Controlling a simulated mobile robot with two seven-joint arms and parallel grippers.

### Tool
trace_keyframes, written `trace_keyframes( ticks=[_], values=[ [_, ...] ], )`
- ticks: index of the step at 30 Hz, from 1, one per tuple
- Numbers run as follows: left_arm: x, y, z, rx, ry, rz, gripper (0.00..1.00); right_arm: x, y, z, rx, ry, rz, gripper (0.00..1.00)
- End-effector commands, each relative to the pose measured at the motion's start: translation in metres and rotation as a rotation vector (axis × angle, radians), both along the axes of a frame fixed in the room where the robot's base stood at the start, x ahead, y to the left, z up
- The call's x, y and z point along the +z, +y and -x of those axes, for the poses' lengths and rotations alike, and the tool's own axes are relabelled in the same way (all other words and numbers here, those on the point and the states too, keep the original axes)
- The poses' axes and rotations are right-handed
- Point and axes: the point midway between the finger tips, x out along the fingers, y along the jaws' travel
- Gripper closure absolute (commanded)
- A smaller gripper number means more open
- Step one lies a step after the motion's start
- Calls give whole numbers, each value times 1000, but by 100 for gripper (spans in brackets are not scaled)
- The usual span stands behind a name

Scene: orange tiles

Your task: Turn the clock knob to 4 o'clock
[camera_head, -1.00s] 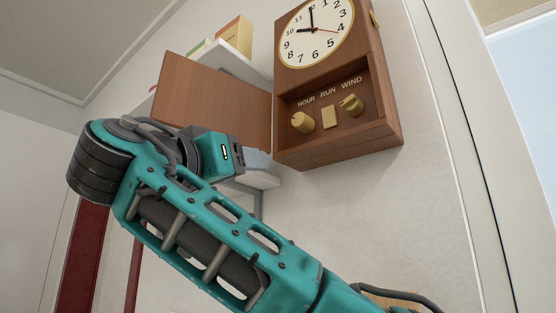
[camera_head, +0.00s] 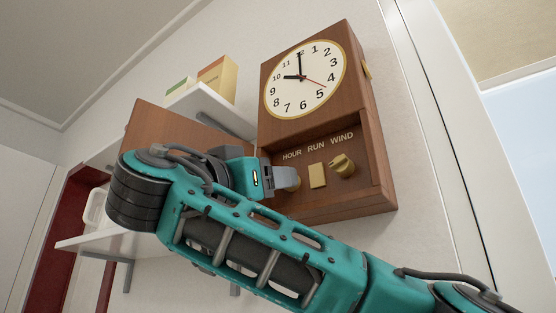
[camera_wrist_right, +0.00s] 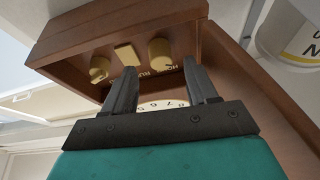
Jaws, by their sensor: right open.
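A brown wooden wall clock (camera_head: 370,130) has a white dial (camera_head: 300,95) with its short hand near 10 and its long hand at 12. A thin red hand points near 4. In the recess below, the round brass HOUR knob (camera_head: 295,184) is mostly hidden behind my right gripper (camera_head: 287,180) in the head view. The wrist view shows the HOUR knob (camera_wrist_right: 161,52) just beyond and between the two spread fingertips of my right gripper (camera_wrist_right: 160,68). The gripper is open; contact with the knob cannot be told. My left gripper is not in view.
A square RUN button (camera_head: 317,176) and a WIND knob (camera_head: 342,165) sit right of the HOUR knob. The recess has a raised wooden edge (camera_head: 384,180). White shelves (camera_head: 205,103) with boxes (camera_head: 216,76) stand left of the clock. A white container (camera_wrist_right: 290,40) shows in the wrist view.

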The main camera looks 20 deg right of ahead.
Motion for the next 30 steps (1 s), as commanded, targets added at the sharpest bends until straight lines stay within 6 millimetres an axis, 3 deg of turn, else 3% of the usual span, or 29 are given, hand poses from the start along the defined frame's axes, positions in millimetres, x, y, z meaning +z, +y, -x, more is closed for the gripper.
trace_keyframes(
  ticks=[2,7,19,30],
  values=[
    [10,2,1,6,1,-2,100,8,-8,-6,-3,2,0,43],
    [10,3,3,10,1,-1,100,11,-21,-16,-2,0,0,43],
    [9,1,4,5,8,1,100,12,-25,-20,0,0,0,44],
    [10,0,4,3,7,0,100,12,-25,-20,1,0,0,79]
  ],
)
